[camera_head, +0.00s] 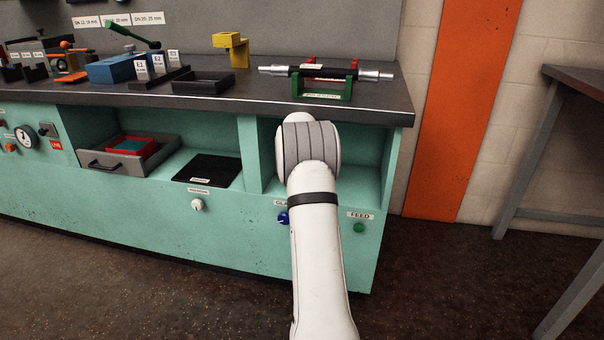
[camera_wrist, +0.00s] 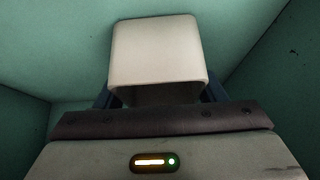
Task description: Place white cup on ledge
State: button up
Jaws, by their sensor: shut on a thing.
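The white cup (camera_wrist: 155,52) is in the wrist view, directly ahead of my gripper (camera_wrist: 158,94). Its rim and dark opening face the gripper, and blue-grey fingers show at both sides of it. My gripper is shut on the cup. Green walls surround the cup in that view. In the head view my white arm reaches into the right-hand open compartment (camera_head: 368,160) of the green bench, and it hides the gripper and the cup. No part is clearly marked as the ledge. I cannot tell whether the cup touches a surface.
The dark bench top (camera_head: 250,97) overhangs the compartment. A black mat (camera_head: 208,170) and an open drawer (camera_head: 115,160) lie left, beyond a divider. A grey table (camera_head: 575,85) stands at right.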

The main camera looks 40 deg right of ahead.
jog(key=o, duration=1)
jog(key=shift+f, duration=0.1)
jog(key=shift+r+p, duration=0.4)
jog(key=shift+r, duration=0.05)
jog(key=shift+s+a+r+p, duration=0.3)
jog(key=shift+r+p, duration=0.2)
jog(key=shift+r, duration=0.1)
jog(key=s+a+r+n+g+y, duration=0.1)
jog(key=s+a+r+n, duration=0.1)
jog(key=s+a, duration=1)
jog(key=s+a+r+n+g+y, duration=0.1)
jog(key=s+a+n, duration=0.3)
jog(key=s+a, duration=0.8)
jog(key=s+a+r+n+g+y, duration=0.1)
jog(key=s+a+r+n+y, duration=0.2)
jog(key=s+a, duration=1)
jog(key=shift+a+r+n+p, duration=0.2)
jog(key=shift+a+n, duration=0.05)
jog(key=shift+a, duration=0.85)
jog(key=shift+a+r+n+p, duration=0.15)
jog(key=shift+a+n, duration=0.1)
jog(key=shift+a, duration=0.8)
